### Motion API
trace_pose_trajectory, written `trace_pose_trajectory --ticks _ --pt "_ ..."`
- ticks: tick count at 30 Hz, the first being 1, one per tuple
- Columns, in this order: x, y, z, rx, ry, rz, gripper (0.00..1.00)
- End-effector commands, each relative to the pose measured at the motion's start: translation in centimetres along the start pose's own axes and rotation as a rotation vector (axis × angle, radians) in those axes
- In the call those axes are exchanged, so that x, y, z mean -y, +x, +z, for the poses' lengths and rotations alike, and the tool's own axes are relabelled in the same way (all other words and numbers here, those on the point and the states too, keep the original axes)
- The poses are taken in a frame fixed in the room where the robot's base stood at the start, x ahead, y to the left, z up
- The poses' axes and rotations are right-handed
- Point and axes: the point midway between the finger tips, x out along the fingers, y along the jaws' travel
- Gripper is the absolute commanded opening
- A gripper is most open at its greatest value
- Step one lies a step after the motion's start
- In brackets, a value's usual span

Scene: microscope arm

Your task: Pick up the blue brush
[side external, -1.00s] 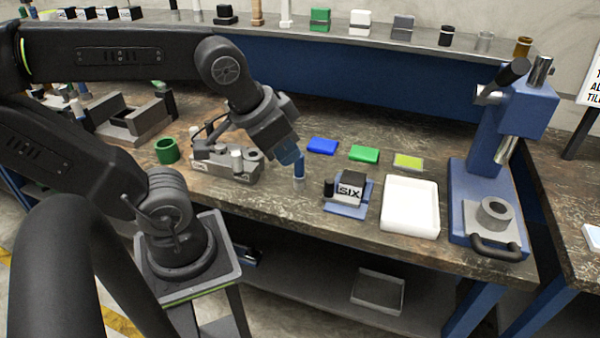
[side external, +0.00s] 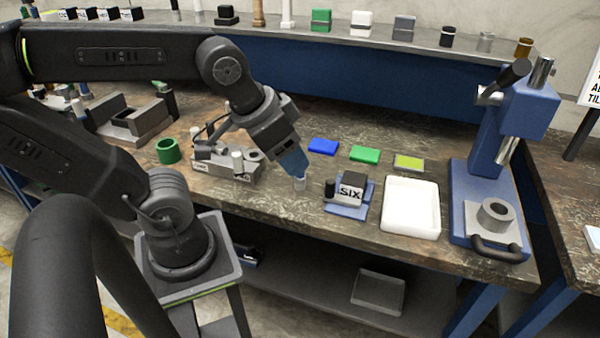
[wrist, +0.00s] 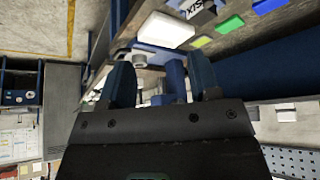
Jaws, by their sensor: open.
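A grey fixture block (side external: 225,164) lies left of the brush. A block marked SIX (side external: 350,192) on a blue base and a white tray (side external: 411,206) lie to the right. Blue (side external: 323,146) and green (side external: 364,154) pads lie behind. A blue press (side external: 478,190) stands far right.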

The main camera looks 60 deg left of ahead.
Motion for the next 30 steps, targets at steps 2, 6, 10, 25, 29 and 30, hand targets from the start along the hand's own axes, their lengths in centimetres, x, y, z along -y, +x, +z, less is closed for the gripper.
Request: trace_pose_trajectory --ticks 2,6,10,25,29,30 --pt "0.3 0.1 -0.3 0.011 -0.038 -0.007 0.57" --pt "2.1 1.1 -2.1 0.079 -0.278 -0.049 0.57" --pt "5.6 3.0 -4.7 0.173 -0.675 -0.13 0.57" --pt "18.1 9.8 -7.2 0.347 -1.767 -0.443 0.57" --pt "18.3 11.0 -6.5 0.351 -1.79 -0.452 0.57" --pt "18.3 11.6 -6.2 0.351 -1.789 -0.452 0.57"
